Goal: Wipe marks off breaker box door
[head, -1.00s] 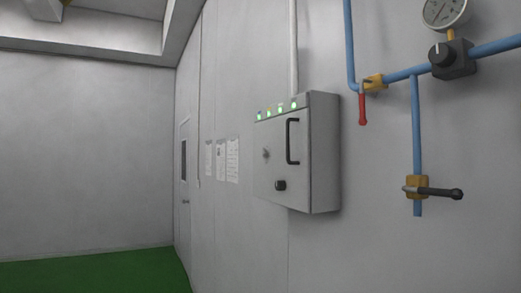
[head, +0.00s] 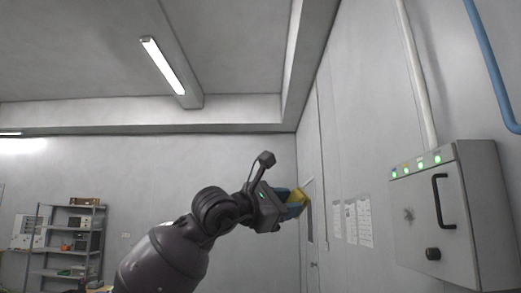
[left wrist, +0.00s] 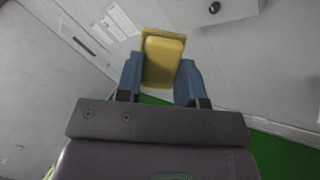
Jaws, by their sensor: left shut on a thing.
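The grey breaker box (head: 484,215) is on the wall at the right of the head view, its door shut. The door has a black handle (head: 437,201), a black knob (head: 432,254) and a dark smudge (head: 408,215) left of the handle. My left gripper (head: 297,204) is raised in mid-air left of the box, apart from it. In the left wrist view its blue fingers (left wrist: 160,84) are shut on a yellow sponge-like block (left wrist: 163,60). A corner of the box (left wrist: 232,8) with the black knob shows at the top there. My right gripper is not in view.
Posted papers (head: 351,222) and a door (head: 310,240) are on the wall left of the box. A white pipe (head: 415,70) and a blue pipe (head: 490,60) run above it. A shelf rack (head: 68,240) stands far left.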

